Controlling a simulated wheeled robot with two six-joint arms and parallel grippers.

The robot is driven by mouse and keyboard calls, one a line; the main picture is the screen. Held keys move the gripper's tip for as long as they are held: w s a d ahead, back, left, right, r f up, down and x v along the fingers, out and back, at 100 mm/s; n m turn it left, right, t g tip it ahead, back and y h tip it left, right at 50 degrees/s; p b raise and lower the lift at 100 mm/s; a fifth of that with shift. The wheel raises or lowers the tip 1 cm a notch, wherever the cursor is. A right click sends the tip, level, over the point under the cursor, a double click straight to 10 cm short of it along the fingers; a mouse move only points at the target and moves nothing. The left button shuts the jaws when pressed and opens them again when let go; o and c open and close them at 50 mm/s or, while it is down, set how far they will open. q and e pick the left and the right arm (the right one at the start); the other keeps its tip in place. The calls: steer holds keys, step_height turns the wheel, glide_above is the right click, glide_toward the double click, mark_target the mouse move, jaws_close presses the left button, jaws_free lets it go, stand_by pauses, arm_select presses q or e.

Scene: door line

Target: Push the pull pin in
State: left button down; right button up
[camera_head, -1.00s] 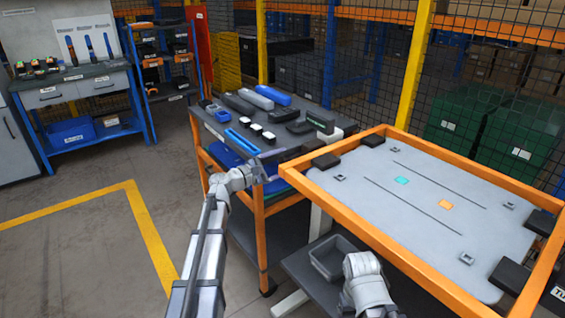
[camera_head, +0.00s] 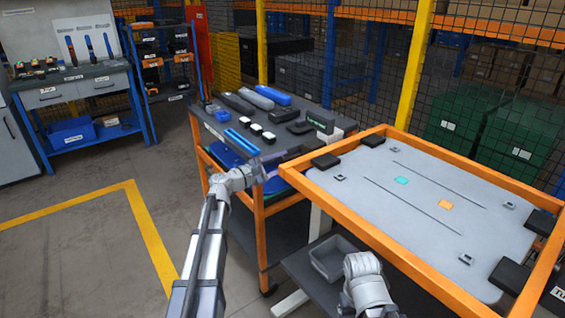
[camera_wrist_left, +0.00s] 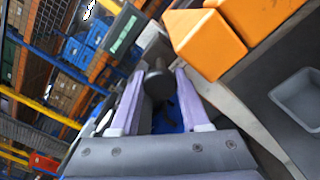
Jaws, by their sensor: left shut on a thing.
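The pull pin shows as a dark round knob (camera_wrist_left: 158,80) in the left wrist view, between the two pale purple fingers. My left gripper (camera_wrist_left: 157,88) is shut on it. The pin's shaft and the hole are hidden, so I cannot tell how far in it sits. In the head view my left gripper (camera_head: 262,166) is at the near edge of the tool cart, beside the orange-framed table's left corner. The knob is too small to make out there. My right arm shows at the bottom, but its gripper is not in view.
The tool cart (camera_head: 258,222) carries several blue, black and grey items. The orange-framed table (camera_head: 335,225) stands close on the right, with a grey bin (camera_head: 332,262) below its near side. A blue-legged workbench stands far left. The floor at left is clear.

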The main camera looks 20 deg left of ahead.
mark_target(291, 158)
stand_by(0.9)
arm_select(q)
steer(key=x, duration=0.3)
steer(key=shift+w+d, duration=0.15)
steer(key=shift+w, duration=0.05)
steer(key=shift+c, duration=1.9)
jaws_free()
steer(key=shift+s, duration=0.1)
steer(key=v, duration=0.7)
steer(key=shift+s+a, duration=0.2)
steer(key=shift+a, duration=0.05)
